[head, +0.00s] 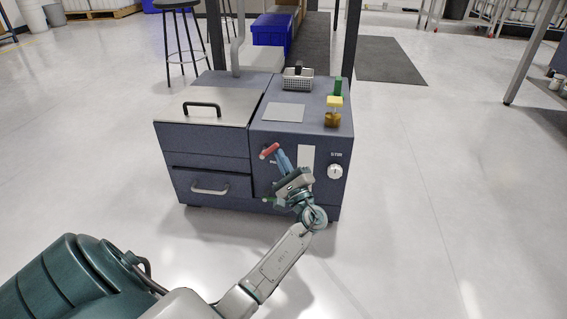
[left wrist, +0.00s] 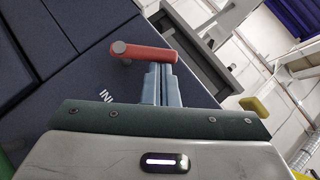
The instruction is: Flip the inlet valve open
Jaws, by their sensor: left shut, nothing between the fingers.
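The inlet valve has a red lever handle (head: 269,151) on the front of the dark blue machine (head: 230,190). In the left wrist view the red handle (left wrist: 145,52) lies across the picture, beside a partly hidden label starting "IN". My left gripper (head: 279,152) is shut with nothing between its blue fingers. Its fingertips (left wrist: 160,68) are right at the red handle, by its right part; I cannot tell whether they touch. The gripper hides part of the machine's front. My right gripper is not in view.
A green handle (head: 270,200) sits lower on the front, partly hidden. A white knob (head: 335,171) is to the right. A drawer handle (head: 210,189) sticks out at left.

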